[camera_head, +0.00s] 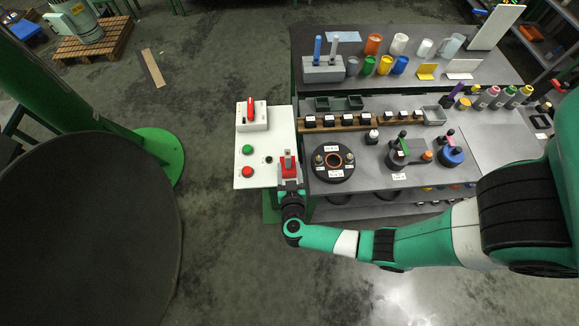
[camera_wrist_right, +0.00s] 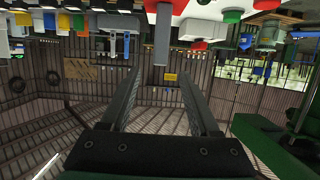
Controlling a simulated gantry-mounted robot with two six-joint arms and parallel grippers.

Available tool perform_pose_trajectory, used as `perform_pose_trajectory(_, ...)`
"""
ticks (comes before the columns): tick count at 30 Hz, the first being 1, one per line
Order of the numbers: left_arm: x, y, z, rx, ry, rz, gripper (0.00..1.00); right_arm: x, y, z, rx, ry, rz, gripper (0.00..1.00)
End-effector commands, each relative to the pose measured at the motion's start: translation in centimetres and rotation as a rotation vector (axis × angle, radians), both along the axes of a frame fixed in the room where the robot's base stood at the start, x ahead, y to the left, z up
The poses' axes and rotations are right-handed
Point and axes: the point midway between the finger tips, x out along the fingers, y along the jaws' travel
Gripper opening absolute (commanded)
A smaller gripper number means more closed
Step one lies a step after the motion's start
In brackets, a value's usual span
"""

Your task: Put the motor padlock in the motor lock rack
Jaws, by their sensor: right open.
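A red block with a grey part, which looks like the motor padlock (camera_head: 288,164), is at the lower right corner of the white control panel (camera_head: 241,172). My right gripper (camera_head: 290,183) is right at its near side in the head view. The gripper is open. In the right wrist view its two fingers (camera_wrist_right: 160,76) stand apart with nothing gripped between them. I cannot tell whether the gripper touches the red block. I cannot make out the motor lock rack for certain. My left gripper is not in view.
The panel carries a green button (camera_head: 247,149), a red button (camera_head: 247,171) and a red-handled switch (camera_head: 250,110). The grey workbench (camera_head: 500,150) to the right holds a round black base (camera_head: 333,177) and a wooden rack (camera_head: 345,128).

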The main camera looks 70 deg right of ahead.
Motion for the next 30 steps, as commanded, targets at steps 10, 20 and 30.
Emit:
perform_pose_trajectory(10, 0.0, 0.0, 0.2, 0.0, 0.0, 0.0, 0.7, -0.6, 1.1, 0.3, 0.0, 0.0, -0.001, 0.62)
perform_pose_trajectory(20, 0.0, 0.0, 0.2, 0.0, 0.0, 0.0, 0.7, -0.6, 1.1, 0.3, 0.0, 0.0, -0.001, 0.62)
perform_pose_trajectory(30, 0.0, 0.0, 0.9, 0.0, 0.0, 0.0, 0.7, 0.0, 0.9, 1.6, 0.002, -0.016, -0.009, 0.62)
